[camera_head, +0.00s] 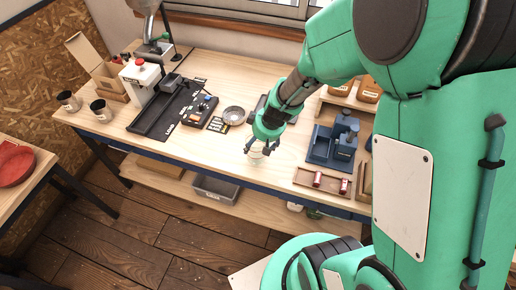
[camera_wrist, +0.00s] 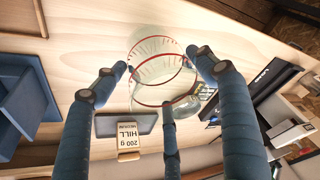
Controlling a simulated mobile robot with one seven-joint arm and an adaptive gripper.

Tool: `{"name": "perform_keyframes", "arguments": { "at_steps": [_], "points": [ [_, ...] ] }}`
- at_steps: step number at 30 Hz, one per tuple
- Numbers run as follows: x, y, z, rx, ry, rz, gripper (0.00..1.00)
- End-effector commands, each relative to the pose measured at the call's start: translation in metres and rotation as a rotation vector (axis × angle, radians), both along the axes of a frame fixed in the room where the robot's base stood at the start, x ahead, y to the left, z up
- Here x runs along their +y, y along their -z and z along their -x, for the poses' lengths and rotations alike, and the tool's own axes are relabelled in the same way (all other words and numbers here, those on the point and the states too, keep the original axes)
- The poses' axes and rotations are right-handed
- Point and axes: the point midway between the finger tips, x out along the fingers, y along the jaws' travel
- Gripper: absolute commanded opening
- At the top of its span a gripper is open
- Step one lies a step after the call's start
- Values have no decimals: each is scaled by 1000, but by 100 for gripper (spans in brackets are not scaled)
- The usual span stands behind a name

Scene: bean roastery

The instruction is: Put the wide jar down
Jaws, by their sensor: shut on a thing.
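The wide jar (camera_wrist: 158,64) is clear glass with red lines around it. It sits between the fingers of my gripper (camera_wrist: 160,82) in the wrist view, and my gripper is shut on it. In the head view my gripper (camera_head: 262,147) points down over the front part of the wooden bench, with the jar (camera_head: 257,153) showing small and pale between the fingertips. The fingers hide part of the jar. I cannot tell whether its base touches the bench top.
A wooden tray with red-and-white tins (camera_head: 318,180) and a blue device (camera_head: 335,145) stand to the right. A round metal dish (camera_head: 233,115) lies to the left. A labelled bag (camera_wrist: 128,140) shows in the wrist view. Bare bench top (camera_head: 195,152) lies left of the jar.

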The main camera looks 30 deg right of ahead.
Motion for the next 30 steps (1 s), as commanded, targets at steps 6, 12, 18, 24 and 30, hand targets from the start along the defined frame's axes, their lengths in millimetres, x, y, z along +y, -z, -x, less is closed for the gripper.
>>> {"name": "perform_keyframes", "arguments": {
  "at_steps": [6,12,18,24,30],
  "points": [
    [0,3,0,0,1,0,36],
    [0,24,1,1,2,0,36],
    [0,35,0,0,1,0,36],
    [0,35,0,0,0,1,36],
    [0,38,0,0,1,0,36]
  ]
}}
